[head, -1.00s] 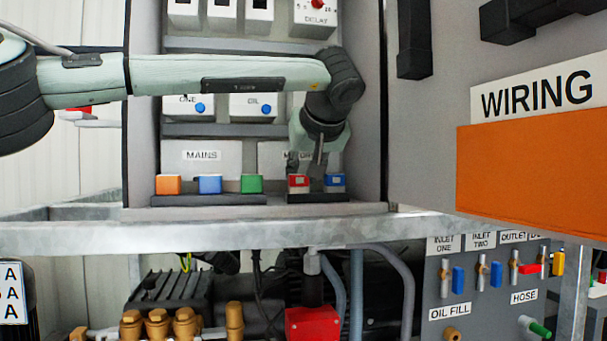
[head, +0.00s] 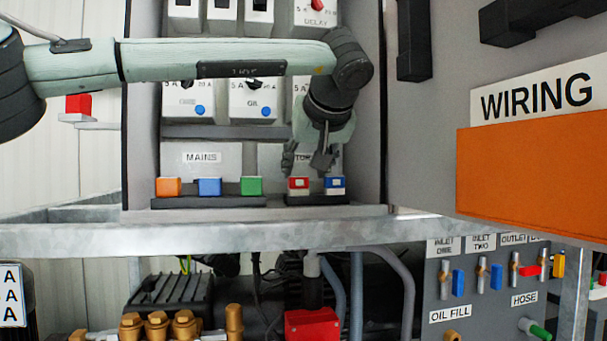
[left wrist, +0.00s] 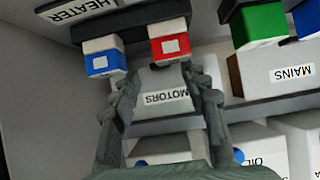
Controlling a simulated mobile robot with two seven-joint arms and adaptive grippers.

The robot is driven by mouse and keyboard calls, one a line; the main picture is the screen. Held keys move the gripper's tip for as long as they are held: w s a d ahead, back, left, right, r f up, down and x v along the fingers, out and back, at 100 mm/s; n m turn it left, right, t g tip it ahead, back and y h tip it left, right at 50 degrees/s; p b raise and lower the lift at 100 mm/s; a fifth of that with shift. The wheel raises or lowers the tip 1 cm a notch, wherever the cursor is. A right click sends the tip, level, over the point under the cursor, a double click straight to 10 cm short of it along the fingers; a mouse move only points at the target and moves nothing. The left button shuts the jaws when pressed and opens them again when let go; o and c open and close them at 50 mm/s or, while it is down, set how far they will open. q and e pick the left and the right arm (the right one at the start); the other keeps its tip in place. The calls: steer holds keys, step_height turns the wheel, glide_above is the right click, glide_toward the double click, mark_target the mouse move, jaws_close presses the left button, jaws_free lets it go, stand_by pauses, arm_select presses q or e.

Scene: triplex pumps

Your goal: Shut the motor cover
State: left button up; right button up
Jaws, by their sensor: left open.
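The grey motor cover (head: 268,153), labelled MOTORS, is in the lower right of the cabinet, partly hidden by my left gripper. In the left wrist view the cover (left wrist: 150,80) appears upside down between the finger sides. My left gripper (head: 306,162) is open and empty in front of the cover, just above a red block and a blue block. In the left wrist view, the left gripper's fingers (left wrist: 160,92) are spread to either side of the label. Whether they touch the cover, and how far it is swung, I cannot tell. My right gripper is out of view.
The red block (head: 298,184) and blue block (head: 334,184) stand on a dark strip before the cover. A similar grey MAINS cover (head: 185,155) is to its left, behind orange, blue and green blocks. Switch boxes sit above. The cabinet's right wall (head: 367,150) is close to my gripper.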

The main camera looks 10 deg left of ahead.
arm_select(q)
steer(key=v, duration=0.9)
